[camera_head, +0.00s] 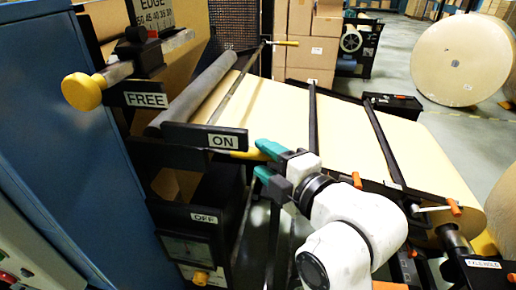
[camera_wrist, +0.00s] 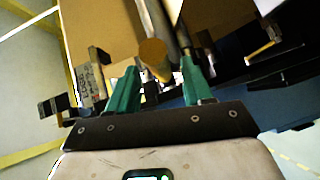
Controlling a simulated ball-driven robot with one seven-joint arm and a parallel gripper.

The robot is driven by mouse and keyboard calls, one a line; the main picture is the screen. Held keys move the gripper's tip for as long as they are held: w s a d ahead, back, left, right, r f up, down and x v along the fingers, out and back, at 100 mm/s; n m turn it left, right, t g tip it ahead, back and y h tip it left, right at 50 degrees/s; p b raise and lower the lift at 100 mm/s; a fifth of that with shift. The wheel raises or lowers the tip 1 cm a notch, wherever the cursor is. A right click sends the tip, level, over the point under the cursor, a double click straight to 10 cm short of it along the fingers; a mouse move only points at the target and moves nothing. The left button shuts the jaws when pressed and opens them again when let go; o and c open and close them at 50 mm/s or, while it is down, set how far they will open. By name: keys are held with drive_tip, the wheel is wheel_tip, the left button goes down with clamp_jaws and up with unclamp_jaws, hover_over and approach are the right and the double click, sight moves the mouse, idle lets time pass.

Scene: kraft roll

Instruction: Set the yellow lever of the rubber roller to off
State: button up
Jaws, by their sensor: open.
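The OFF plate (camera_head: 205,217) is lower on the same black frame. My gripper (camera_head: 262,162) is open just right of the lever, with one green finger above its end and one below. In the wrist view, the round yellow end of the lever (camera_wrist: 154,58) appears between the fingertips of my open gripper (camera_wrist: 160,70); I cannot tell whether either finger touches it. The grey roller (camera_head: 194,90) lies behind the ON plate.
A yellow knob (camera_head: 83,92) sticks out by the FREE plate (camera_head: 147,99) at left. The brown paper web (camera_head: 280,115) and dark crossbars (camera_head: 385,145) lie beyond my arm. A blue cabinet (camera_head: 60,130) stands at left. Boxes (camera_head: 312,45) and a large paper roll (camera_head: 462,60) are behind.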

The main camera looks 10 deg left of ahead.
drive_tip(key=shift+x, duration=1.9)
drive_tip(key=shift+c, duration=0.3)
clamp_jaws()
drive_tip(key=shift+f, duration=0.1)
